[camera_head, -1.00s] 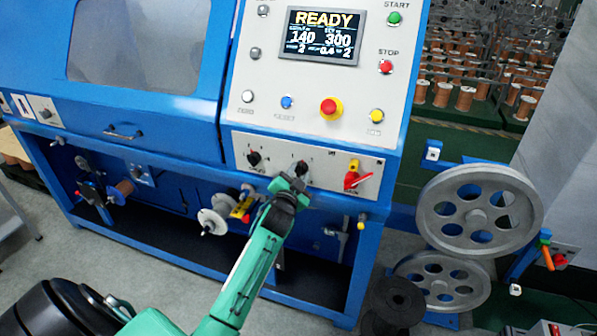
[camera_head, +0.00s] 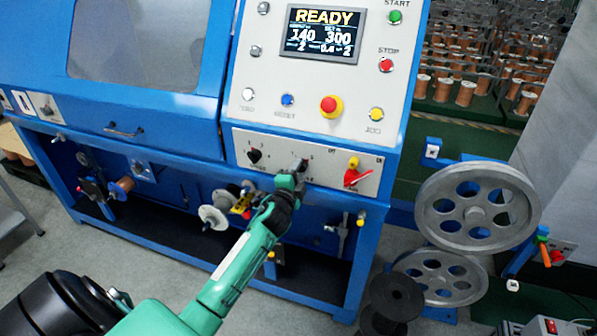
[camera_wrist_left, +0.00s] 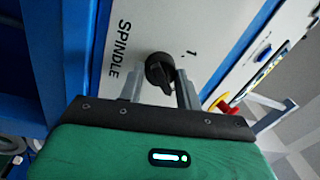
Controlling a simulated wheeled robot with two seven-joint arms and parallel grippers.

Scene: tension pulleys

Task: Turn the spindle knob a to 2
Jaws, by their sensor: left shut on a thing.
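The black spindle knob (camera_wrist_left: 158,69) sits on the light panel beside the printed word SPINDLE, with a 1 mark to its right in the left wrist view. My left gripper (camera_wrist_left: 161,85) has its two grey fingers on either side of the knob and is shut on it. In the head view my left gripper (camera_head: 299,172) reaches the lower panel from below and hides much of the knob. The knob's exact pointer setting is hard to read. My right gripper is out of view.
A second black knob (camera_head: 254,155) lies to the left on the same panel, and a red switch (camera_head: 356,177) to the right. The display (camera_head: 322,33) above reads READY. Spoked grey wheels (camera_head: 478,208) stand at the right. Rollers (camera_head: 216,216) stick out below the panel.

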